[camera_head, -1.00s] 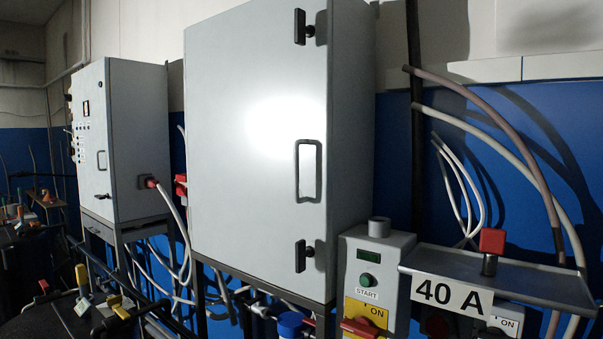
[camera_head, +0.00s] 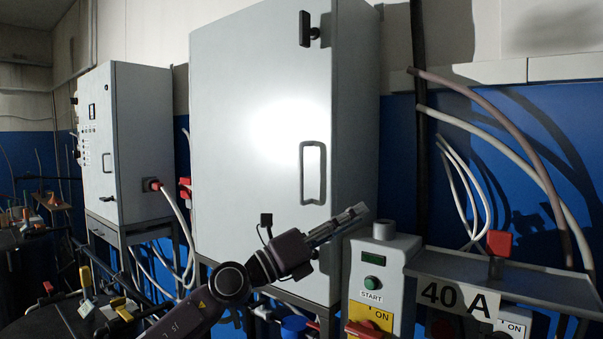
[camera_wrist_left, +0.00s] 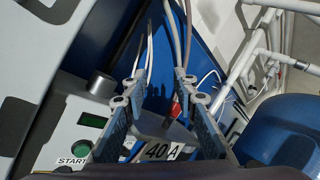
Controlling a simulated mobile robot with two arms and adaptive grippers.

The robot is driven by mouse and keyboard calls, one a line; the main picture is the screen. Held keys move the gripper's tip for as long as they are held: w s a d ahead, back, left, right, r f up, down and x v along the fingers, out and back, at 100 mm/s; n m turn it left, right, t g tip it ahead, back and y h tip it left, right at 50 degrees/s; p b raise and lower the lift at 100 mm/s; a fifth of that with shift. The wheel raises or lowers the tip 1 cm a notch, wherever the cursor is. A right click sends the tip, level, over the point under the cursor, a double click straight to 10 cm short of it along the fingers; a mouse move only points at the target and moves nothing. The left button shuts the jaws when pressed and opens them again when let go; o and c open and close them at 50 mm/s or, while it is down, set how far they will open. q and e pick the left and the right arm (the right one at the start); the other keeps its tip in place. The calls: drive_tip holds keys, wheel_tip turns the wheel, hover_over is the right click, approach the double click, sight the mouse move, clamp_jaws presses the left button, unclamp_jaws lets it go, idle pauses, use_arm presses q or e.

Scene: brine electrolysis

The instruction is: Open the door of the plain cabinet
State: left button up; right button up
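The plain cabinet (camera_head: 250,150) is a large light-grey box in the middle of the head view. Its door is shut, with a dark upright loop handle (camera_head: 312,172) near the right edge and a black latch (camera_head: 305,29) above. My left gripper (camera_head: 362,212) is in front of the cabinet's lower right part, below and right of the handle and apart from it. In the left wrist view, its two fingers (camera_wrist_left: 159,95) are spread with nothing between them. My forearm and gripper hide the door's lower latch. My right gripper is in neither view.
A START control box (camera_head: 385,265) stands just right of the cabinet, close to my left gripper in the picture. A shelf marked 40 A (camera_head: 505,280) carries a red-topped piece (camera_head: 499,243). A smaller cabinet (camera_head: 140,140) with controls stands left.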

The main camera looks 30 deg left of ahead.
sight(299, 171)
use_arm(q)
drive_tip(key=s+a+r+m+g+y, duration=0.1)
drive_tip(key=s+a+r+m+y, duration=0.2)
drive_tip(key=a, duration=0.5)
drive_tip(key=s+a+r+m+y, duration=0.1)
drive_tip(key=a+r+y, duration=0.35)
drive_tip(key=a, duration=0.45)
drive_tip(key=shift+h, duration=0.35)
drive_tip(key=p+x, duration=0.2)
drive_tip(key=x, duration=0.2)
drive_tip(key=p+x, duration=0.2)
drive_tip(key=x, duration=0.2)
drive_tip(key=shift+s+d+r, duration=0.1)
drive_tip(key=shift+d+r, duration=0.1)
drive_tip(key=shift+r, duration=0.05)
clamp_jaws()
